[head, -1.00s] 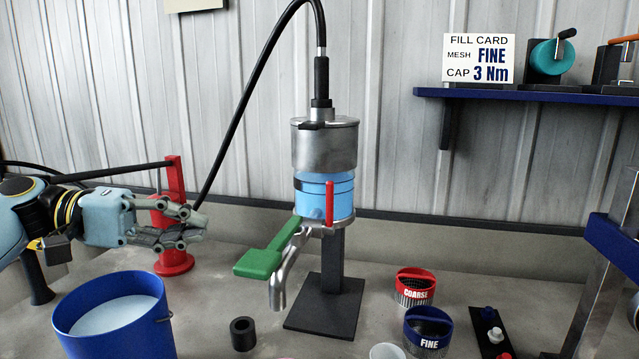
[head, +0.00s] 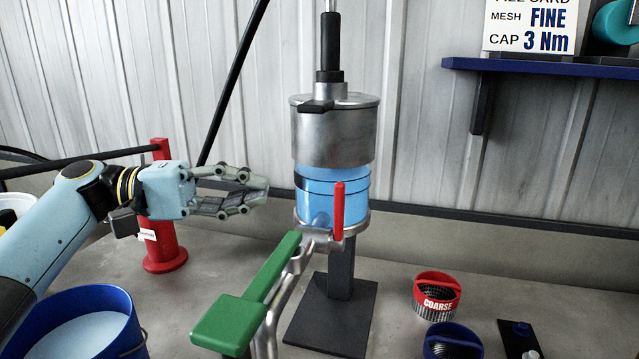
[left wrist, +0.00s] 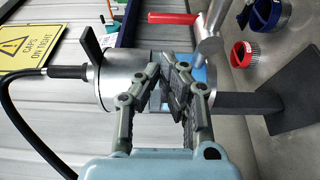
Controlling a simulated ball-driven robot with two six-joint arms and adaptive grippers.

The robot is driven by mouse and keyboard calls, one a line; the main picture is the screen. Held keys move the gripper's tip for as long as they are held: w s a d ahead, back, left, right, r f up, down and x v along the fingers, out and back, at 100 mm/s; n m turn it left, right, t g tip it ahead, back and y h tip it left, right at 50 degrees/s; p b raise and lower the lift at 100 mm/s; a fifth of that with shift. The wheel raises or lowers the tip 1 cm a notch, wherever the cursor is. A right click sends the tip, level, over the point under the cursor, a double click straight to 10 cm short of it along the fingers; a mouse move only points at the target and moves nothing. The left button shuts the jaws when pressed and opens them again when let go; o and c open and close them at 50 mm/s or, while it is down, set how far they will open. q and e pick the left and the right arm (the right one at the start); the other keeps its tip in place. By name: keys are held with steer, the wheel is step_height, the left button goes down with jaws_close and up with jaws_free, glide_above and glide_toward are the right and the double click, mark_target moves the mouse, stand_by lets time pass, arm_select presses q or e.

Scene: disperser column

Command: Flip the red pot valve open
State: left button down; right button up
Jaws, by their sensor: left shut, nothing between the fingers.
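The red pot valve handle (head: 338,211) stands upright at the lower front of the disperser column (head: 334,132), beside the blue pot band (head: 322,193). It also shows in the left wrist view (left wrist: 172,18), where it lies sideways at the top. My left gripper (head: 266,190) is shut and empty, to the left of the pot and apart from the red handle. In the left wrist view its fingertips (left wrist: 172,75) are together in front of the column. A green lever (head: 262,290) slants below the pot next to the metal spout (head: 290,285). My right gripper is not in view.
A blue bucket (head: 138,325) stands at lower left, under my left arm. A red post (head: 163,225) stands behind my gripper. A red COARSE strainer (head: 437,296) and a blue FINE one (head: 452,340) sit at lower right. A blue shelf (head: 560,67) is upper right.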

mark_target(326, 187)
arm_select(q)
steer(key=d+p, duration=0.1)
steer(key=d, duration=0.2)
steer(key=w+d, duration=0.1)
steer(key=d, duration=0.1)
steer(key=d+p, duration=0.1)
steer(key=d, duration=0.2)
steer(key=shift+w+d+r+p, duration=0.1)
steer(key=shift+w+d+p, duration=0.1)
steer(key=shift+d+p, duration=0.15)
steer(key=shift+d, duration=0.6)
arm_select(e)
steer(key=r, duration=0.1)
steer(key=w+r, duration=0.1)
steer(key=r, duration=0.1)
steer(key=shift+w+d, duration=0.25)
